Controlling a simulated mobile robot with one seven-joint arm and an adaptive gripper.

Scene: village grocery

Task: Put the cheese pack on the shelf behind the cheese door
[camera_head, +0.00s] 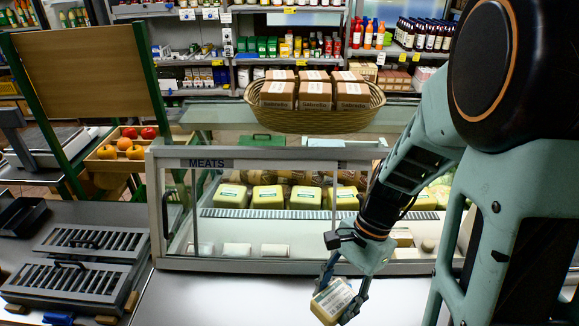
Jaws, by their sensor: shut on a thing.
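My gripper (339,297) is shut on a small cheese pack (331,301). The pack is pale yellow with a white printed label and is tilted. It is in front of the display case (270,266), over the white counter. A dark handle (166,213) is at the case's left end. On the shelf (217,213) inside stand several yellow labelled packs (268,197). My arm hides the case's right part. I cannot tell whether a door is open.
A wicker basket (315,120) of brown packs stands above the case. Slotted grey trays (66,287) lie on the left counter, near a green-framed board (96,70) and a fruit crate (107,159). The white counter (225,300) left of my gripper is clear.

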